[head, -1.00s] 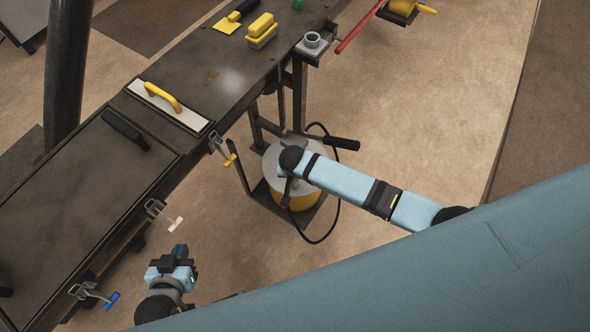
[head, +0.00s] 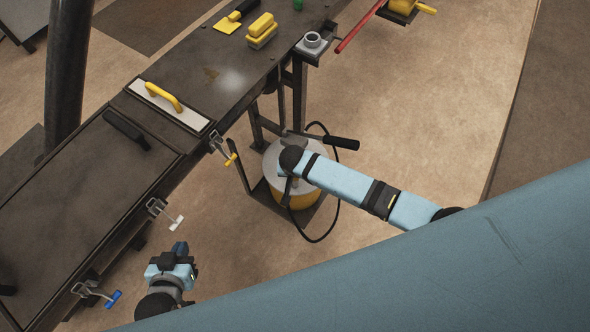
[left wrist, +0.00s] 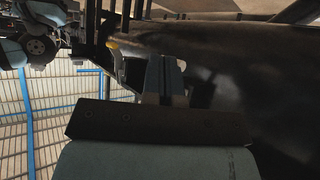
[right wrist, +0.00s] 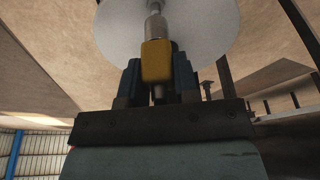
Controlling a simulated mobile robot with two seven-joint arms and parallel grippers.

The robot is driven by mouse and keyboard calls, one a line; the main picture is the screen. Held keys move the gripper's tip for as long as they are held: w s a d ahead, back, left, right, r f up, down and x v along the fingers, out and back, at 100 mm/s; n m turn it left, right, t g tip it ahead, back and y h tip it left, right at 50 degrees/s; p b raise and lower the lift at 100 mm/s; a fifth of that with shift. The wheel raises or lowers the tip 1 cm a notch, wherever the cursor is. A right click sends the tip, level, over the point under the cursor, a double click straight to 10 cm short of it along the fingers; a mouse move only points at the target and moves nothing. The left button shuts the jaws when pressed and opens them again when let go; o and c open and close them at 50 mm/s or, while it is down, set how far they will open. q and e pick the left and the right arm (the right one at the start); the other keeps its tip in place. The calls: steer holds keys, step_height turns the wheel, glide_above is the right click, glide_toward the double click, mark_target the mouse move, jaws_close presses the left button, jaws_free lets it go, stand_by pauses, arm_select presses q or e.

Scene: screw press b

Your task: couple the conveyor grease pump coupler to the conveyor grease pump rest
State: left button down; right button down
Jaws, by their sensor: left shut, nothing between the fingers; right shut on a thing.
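The conveyor grease pump (head: 299,198) is a yellow drum with a grey round lid, a black lever handle (head: 336,141) and a black hose, standing on the floor beside the bench. My right arm reaches over it and hides my right gripper in the head view. In the right wrist view my right gripper (right wrist: 158,82) is shut on the yellow coupler (right wrist: 157,61). A metal tip extends from the coupler towards a pale grey disc (right wrist: 205,25); whether they touch I cannot tell. I cannot make out the rest for certain. My left gripper (head: 180,250) is shut and empty, low beside the bench.
The dark bench (head: 205,75) runs diagonally, with toggle clamps along its edge, including a yellow-handled one (head: 222,148) near the pump. A yellow-handled float (head: 165,105) and a yellow brush (head: 262,30) lie on it. Open floor (head: 430,120) lies right of the pump.

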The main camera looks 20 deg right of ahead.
steer(key=shift+p, duration=0.35)
steer(key=shift+f, duration=0.15)
steer(key=shift+f+b, duration=0.7)
steer(key=shift+f, duration=0.6)
steer(key=c, duration=0.8)
jaws_free()
steer(key=shift+r, duration=0.1)
steer(key=shift+r, duration=0.1)
